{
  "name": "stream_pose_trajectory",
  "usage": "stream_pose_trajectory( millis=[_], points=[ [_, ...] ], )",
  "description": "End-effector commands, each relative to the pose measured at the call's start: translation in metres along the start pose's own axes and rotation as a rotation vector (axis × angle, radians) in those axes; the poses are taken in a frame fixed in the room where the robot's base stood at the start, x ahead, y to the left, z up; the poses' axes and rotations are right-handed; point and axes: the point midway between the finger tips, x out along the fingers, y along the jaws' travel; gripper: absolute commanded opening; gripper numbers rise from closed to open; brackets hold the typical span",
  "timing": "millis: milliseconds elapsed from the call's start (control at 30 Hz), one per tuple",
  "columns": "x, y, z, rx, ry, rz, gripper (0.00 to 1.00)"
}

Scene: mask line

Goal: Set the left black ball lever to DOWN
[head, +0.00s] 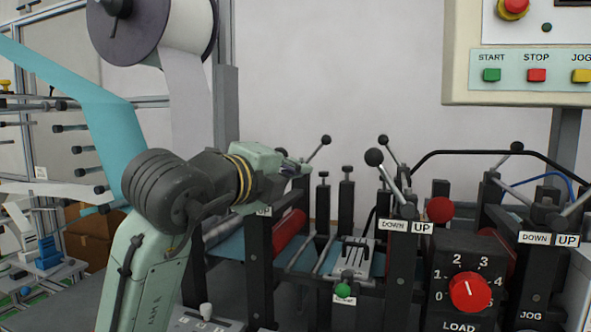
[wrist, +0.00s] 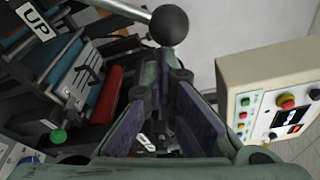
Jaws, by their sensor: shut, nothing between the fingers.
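In the wrist view, a black ball (wrist: 169,24) on a metal rod stands just beyond my fingertips, with the rod running left toward an UP label (wrist: 38,18). This appears to be the left lever. My gripper (wrist: 172,64) is shut and empty, its tips close below the ball; I cannot tell whether they touch. In the head view my gripper (head: 298,168) is at the left unit, above a partly covered UP label (head: 264,211).
The middle lever's ball (head: 374,157) stands right of my gripper, above DOWN and UP labels. A red LOAD dial (head: 470,293) is at the lower right. A control panel (head: 530,75) hangs at the upper right. A paper roll (head: 185,25) is above my arm.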

Motion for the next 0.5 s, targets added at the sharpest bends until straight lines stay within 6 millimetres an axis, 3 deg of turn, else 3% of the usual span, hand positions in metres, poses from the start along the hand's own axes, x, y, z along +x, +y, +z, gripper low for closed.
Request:
stream_pose_trajectory(
  millis=[500],
  points=[
    [-0.0009, -0.0062, 0.0049, -0.074, 0.0, -0.017, 0.0]
  ],
)
